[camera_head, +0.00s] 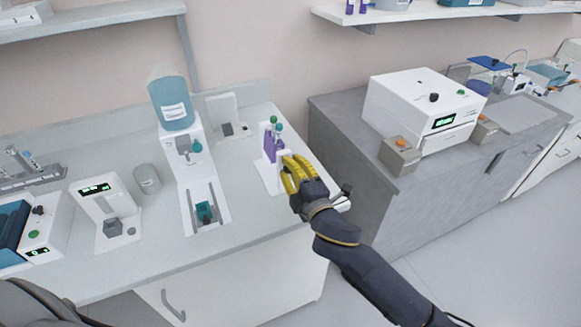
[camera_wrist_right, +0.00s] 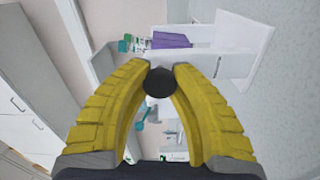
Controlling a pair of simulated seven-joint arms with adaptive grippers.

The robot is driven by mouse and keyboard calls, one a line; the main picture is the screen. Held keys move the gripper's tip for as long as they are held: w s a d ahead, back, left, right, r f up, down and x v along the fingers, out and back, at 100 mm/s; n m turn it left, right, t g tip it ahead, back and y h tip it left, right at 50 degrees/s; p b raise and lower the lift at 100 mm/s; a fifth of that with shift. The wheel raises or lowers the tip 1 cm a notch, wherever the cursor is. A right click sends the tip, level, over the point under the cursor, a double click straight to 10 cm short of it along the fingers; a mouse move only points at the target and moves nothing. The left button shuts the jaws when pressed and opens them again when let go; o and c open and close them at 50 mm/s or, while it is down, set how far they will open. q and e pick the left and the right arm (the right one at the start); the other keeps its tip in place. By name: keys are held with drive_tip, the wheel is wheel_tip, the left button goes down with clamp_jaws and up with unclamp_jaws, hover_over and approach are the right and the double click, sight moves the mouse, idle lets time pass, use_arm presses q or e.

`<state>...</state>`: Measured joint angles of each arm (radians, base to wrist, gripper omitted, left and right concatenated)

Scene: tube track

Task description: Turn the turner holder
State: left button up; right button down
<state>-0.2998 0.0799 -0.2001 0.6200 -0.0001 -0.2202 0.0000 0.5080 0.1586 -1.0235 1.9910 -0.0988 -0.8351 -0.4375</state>
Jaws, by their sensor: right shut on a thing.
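The turner holder is a white stand (camera_head: 270,178) with a purple block (camera_head: 269,146) that carries tubes with green caps (camera_head: 278,126). It stands near the right end of the left counter. My right gripper (camera_head: 288,163), with yellow fingers, is at the stand's front side and covers part of it. In the right wrist view, the fingertips are shut on a round black knob (camera_wrist_right: 160,82). Behind the knob are the white stand (camera_wrist_right: 215,62) and the purple block (camera_wrist_right: 172,40), which lies sideways in this view. My left gripper is out of view.
A dispenser with a blue bottle (camera_head: 171,106) stands left of the holder. A grey cup (camera_head: 147,179) and a white device (camera_head: 103,213) are further left. A gap separates this counter from the grey cabinet (camera_head: 345,125), which bears a white machine (camera_head: 415,108).

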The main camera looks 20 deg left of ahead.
drive_tip(key=shift+f+n, duration=0.15)
drive_tip(key=shift+n, duration=0.45)
drive_tip(key=shift+d+n, duration=0.1)
drive_tip(key=shift+n, duration=0.2)
drive_tip(key=c, duration=1)
unclamp_jaws()
drive_tip(key=shift+s, duration=0.1)
drive_tip(key=v, duration=1.1)
drive_tip(key=shift+s+d, duration=0.3)
